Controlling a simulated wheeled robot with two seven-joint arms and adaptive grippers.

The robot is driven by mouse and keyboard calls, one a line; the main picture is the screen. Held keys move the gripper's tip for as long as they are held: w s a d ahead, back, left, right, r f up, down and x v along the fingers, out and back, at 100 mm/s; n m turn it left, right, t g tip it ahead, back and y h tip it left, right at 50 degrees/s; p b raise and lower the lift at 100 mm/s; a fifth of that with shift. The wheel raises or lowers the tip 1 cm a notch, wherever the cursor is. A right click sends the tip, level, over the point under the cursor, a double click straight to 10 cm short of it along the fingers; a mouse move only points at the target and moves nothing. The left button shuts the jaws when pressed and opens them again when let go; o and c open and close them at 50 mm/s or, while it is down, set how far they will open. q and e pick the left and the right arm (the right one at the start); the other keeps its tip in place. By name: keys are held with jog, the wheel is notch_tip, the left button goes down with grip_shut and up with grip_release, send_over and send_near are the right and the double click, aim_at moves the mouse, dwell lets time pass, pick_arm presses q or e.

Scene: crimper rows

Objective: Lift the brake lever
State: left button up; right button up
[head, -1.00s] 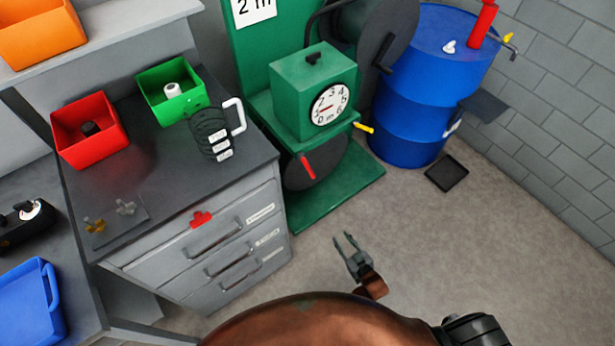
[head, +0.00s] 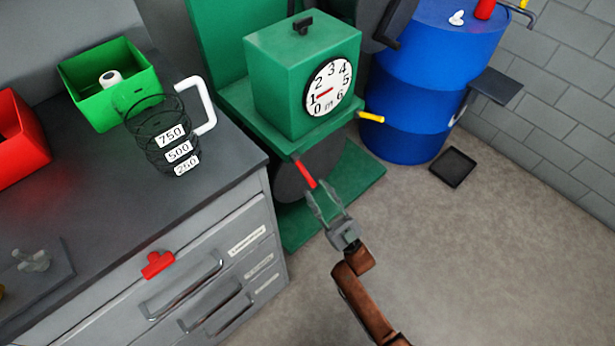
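A red lever (head: 305,172), which I take to be the brake lever, slants down from the lower front of the green machine (head: 274,85), in front of a dark wheel (head: 291,184). My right gripper (head: 322,194) comes up from the lower right with its two fingers spread. The red lever's lower end is at the fingertips; I cannot tell whether it lies between them or touches them. A yellow handle (head: 371,117) sticks out on the machine's right side, below the white dial (head: 329,87). My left gripper is not in view.
A grey drawer cabinet (head: 175,235) with a red clip (head: 157,264) stands on the left. A wire-like jug (head: 160,135), a green bin (head: 110,85) and a red bin (head: 18,140) are on top. A blue drum (head: 428,90) stands right. The floor in front is open.

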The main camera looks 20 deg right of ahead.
aim_at(302, 168)
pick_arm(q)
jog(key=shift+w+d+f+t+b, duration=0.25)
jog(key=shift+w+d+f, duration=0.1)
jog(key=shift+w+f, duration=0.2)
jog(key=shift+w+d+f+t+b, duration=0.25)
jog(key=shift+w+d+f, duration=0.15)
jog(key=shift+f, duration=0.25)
pick_arm(e)
jog(key=shift+h, duration=0.3)
jog(key=shift+x, duration=2.75)
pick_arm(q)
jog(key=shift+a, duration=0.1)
pick_arm(e)
jog(key=shift+c, duration=0.4)
grip_shut()
